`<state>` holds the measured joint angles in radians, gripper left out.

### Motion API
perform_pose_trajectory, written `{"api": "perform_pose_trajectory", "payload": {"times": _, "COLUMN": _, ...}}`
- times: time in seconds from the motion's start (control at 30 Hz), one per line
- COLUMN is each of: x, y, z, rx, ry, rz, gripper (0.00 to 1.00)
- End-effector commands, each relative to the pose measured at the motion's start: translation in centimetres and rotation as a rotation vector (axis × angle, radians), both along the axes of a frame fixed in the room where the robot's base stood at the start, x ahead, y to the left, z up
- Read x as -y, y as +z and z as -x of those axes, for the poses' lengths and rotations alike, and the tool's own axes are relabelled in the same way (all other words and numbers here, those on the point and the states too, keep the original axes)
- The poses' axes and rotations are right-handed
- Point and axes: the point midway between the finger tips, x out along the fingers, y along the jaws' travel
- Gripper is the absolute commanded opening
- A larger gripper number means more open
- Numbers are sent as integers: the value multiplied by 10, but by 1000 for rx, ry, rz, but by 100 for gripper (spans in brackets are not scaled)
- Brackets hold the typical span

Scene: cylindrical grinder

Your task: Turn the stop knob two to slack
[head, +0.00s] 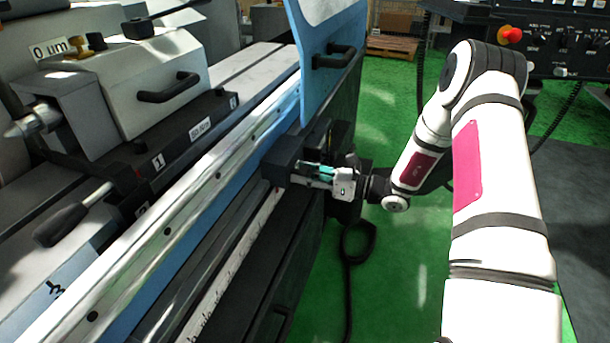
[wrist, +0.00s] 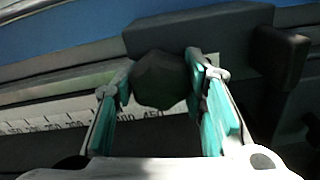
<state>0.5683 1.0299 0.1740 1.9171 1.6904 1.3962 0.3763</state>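The stop knob is a dark, faceted knob (wrist: 160,80) on the front of a dark block (wrist: 225,32), centred in the wrist view. The block (head: 283,160) also shows on the machine's front rail in the head view; the knob is mostly hidden there. My gripper (wrist: 160,88) has one teal-padded finger on each side of the knob. The fingertips are very close to its sides; I cannot tell whether they press on it. In the head view my gripper (head: 316,175) reaches left to the block.
A ruler scale (wrist: 60,120) runs along the rail below the block. A dark lever-like part (wrist: 283,52) sticks out right of the knob. A blue guard panel (head: 325,55) with a handle stands above my gripper. Green floor is open to the right.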

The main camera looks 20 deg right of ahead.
Motion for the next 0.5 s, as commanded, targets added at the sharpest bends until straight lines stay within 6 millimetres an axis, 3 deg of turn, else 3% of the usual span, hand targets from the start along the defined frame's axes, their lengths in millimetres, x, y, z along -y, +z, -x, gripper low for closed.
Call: {"api": "perform_pose_trajectory", "payload": {"times": 0.5, "x": 0, "y": 0, "z": -1, "rx": 101, "ry": -1, "rz": 74, "gripper": 10}}
